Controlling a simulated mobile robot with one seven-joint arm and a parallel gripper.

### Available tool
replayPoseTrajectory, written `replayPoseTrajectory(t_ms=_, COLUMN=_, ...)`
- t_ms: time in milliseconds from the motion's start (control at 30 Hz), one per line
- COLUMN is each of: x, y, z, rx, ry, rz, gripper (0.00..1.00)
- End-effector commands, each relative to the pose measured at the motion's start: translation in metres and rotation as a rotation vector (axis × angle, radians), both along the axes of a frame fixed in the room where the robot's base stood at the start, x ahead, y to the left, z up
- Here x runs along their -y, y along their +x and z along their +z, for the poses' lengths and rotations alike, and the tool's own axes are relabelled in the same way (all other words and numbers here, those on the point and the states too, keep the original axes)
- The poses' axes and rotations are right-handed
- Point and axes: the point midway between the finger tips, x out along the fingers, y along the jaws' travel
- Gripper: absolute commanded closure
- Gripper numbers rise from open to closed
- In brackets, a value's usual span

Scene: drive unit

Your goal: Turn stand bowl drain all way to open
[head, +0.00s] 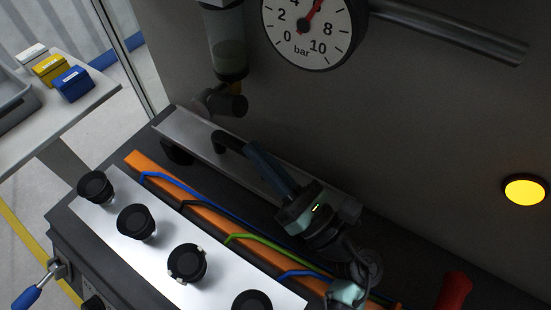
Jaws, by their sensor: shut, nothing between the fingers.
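The stand bowl (229,57) is a clear, greenish cup fixed to the grey panel at upper left. Under it sits the bowl drain, a dark stubby fitting (232,105) with a brownish collar above it. I cannot tell from this view how far the drain is turned. My gripper (219,139) reaches up from the lower right, over the metal ledge. Its dark fingers are shut and empty, a little below the drain and apart from it in the picture.
A gauge (314,28) and a grey pipe (455,33) are on the panel. An orange duct (190,193) with coloured wires and a white plate (150,250) with black knobs lie in front. A yellow lamp (525,190) is right; a side table (75,110) holds small boxes.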

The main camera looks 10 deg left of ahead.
Motion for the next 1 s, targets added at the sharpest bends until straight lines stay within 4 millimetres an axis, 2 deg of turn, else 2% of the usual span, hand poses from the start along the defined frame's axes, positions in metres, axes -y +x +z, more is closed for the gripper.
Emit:
replayPoseTrajectory(t_ms=133, x=-0.021, y=0.012, z=0.013, rx=0.001, ry=0.002, rz=0.002, gripper=1.0)
replayPoseTrajectory(t_ms=333, x=-0.036, y=0.023, z=0.019, rx=0.0, ry=0.002, rz=-0.001, gripper=1.0)
replayPoseTrajectory(t_ms=800, x=-0.039, y=0.025, z=0.02, rx=0.0, ry=-0.001, rz=-0.002, gripper=1.0)
replayPoseTrajectory(t_ms=1000, x=-0.038, y=0.034, z=0.024, rx=-0.01, ry=-0.035, rz=-0.004, gripper=1.0)
